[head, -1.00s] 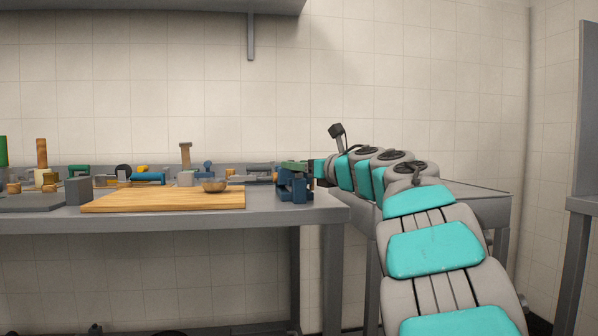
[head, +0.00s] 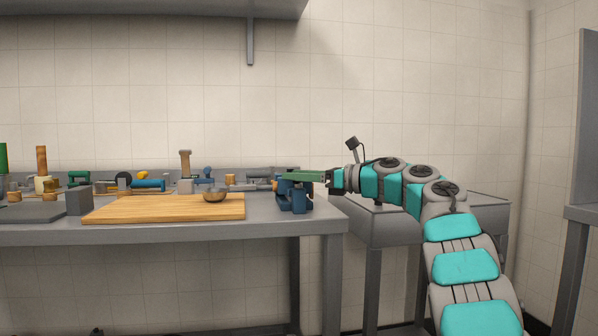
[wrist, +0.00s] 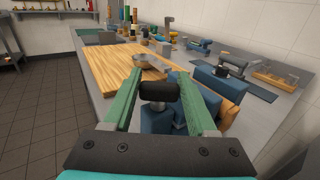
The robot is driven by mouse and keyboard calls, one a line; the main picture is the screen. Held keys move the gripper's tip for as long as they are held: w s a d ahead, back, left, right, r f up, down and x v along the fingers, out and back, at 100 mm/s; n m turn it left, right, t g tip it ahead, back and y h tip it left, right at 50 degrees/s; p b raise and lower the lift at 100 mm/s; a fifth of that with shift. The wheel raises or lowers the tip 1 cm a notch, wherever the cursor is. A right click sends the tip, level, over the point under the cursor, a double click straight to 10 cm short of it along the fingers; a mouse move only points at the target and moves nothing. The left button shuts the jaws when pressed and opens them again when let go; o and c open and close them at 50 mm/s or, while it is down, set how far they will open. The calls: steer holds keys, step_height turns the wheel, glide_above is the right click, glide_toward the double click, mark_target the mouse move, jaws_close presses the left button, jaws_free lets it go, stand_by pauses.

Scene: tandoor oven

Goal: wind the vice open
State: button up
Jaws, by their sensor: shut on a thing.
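The blue vice (head: 295,197) stands at the right end of the grey bench, and it also shows in the wrist view (wrist: 222,88). My gripper (head: 291,176) reaches in from the right at the top of the vice. In the wrist view its two green fingers (wrist: 158,88) lie on either side of a black cylindrical handle grip (wrist: 160,97) and are shut on it. The handle grip is in front of the vice's blue body. The fingers and grip hide part of the vice, and I cannot tell how wide its jaws stand.
A wooden board (head: 165,208) with a metal bowl (head: 215,195) lies left of the vice. Several tools and blocks stand along the back of the bench (head: 165,226). A separate grey table (head: 385,229) stands to the right, under my arm.

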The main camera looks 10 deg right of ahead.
steer(key=shift+r+n+g+y+p, duration=0.1)
steer(key=shift+n+g+y+p, duration=0.3)
steer(key=shift+n+g+p, duration=0.15)
stand_by(0.4)
steer(key=o, duration=1.4)
steer(key=shift+c, duration=0.2)
steer(key=shift+d, duration=0.1)
steer(key=b+v, duration=0.1)
steer(key=v, duration=0.6)
steer(key=shift+s+d, duration=0.2)
steer(key=shift+s, duration=0.05)
steer(key=shift+w+r, duration=0.1)
